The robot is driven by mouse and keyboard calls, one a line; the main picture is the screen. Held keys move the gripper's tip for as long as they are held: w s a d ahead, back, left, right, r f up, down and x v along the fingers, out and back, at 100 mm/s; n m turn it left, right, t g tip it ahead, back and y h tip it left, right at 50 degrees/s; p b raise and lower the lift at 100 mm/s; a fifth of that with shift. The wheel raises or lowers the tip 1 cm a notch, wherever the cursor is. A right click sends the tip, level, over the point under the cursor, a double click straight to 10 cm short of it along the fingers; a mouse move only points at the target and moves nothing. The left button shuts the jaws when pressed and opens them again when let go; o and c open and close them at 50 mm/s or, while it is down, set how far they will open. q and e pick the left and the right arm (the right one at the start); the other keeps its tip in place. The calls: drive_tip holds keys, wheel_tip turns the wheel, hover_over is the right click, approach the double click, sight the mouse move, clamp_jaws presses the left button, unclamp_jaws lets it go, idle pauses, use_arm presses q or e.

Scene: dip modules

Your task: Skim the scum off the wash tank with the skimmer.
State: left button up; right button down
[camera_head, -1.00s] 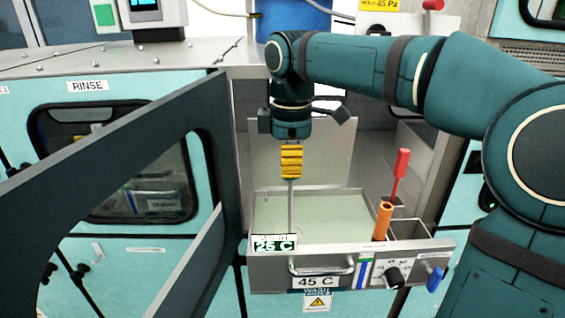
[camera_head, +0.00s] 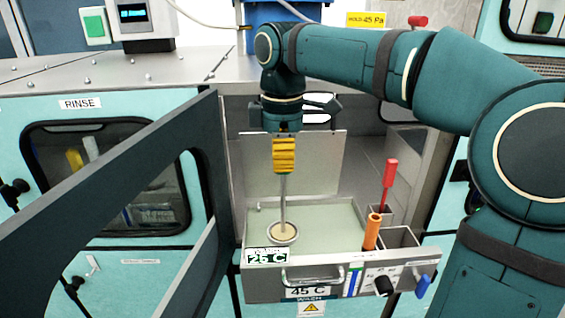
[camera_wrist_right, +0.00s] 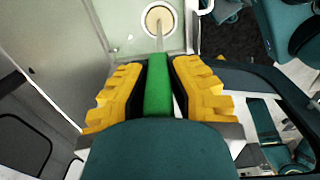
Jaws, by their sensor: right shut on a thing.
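My right gripper (camera_head: 284,168) is shut on the skimmer's green handle (camera_wrist_right: 158,95), between its yellow fingers. The skimmer's thin shaft (camera_head: 283,200) hangs upright over the wash tank (camera_head: 262,289). Its round disc (camera_head: 283,233) shows in the front left part of the tank, close behind the 25 C display. The disc has a pale rim and a beige face; it also shows in the right wrist view (camera_wrist_right: 159,20). The tank holds pale greenish liquid (camera_head: 325,222). I cannot tell whether the disc touches the liquid. My left gripper is out of view.
A red-handled tool (camera_head: 389,178) and an orange tube (camera_head: 372,232) stand at the tank's right, by an open compartment (camera_head: 400,238). The 25 C display (camera_head: 267,257) sits on the front rim. A dark framed panel (camera_head: 130,140) stands to the left. An upright metal plate (camera_head: 310,160) is behind.

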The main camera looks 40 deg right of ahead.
drive_tip(key=shift+r, duration=1.9)
